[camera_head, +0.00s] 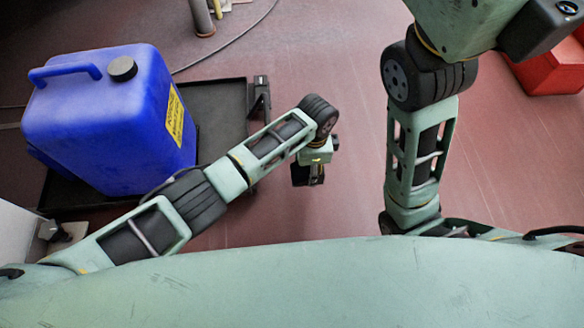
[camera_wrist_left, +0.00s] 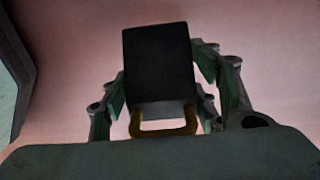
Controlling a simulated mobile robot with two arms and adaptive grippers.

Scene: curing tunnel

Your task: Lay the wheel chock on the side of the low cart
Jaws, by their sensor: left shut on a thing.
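The wheel chock (camera_wrist_left: 159,65) is a black block with a yellow-brown loop at its near end, seen in the left wrist view. My left gripper (camera_wrist_left: 160,85) is shut on it, a finger at either side. In the head view my left gripper (camera_head: 310,174) hangs over the floor, right of the cart and apart from it; the chock is hard to tell from the gripper there. The low cart (camera_head: 222,110) is a flat black platform at the left, partly hidden by my left arm and its load. My right arm shows at the right; its gripper fingers are out of view.
A big blue canister (camera_head: 105,125) with a black cap covers most of the cart's left part; a bare strip shows on the right. A grey post (camera_head: 201,18) and a cable (camera_head: 235,40) are behind. A red object (camera_head: 550,75) is far right. The middle floor is clear.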

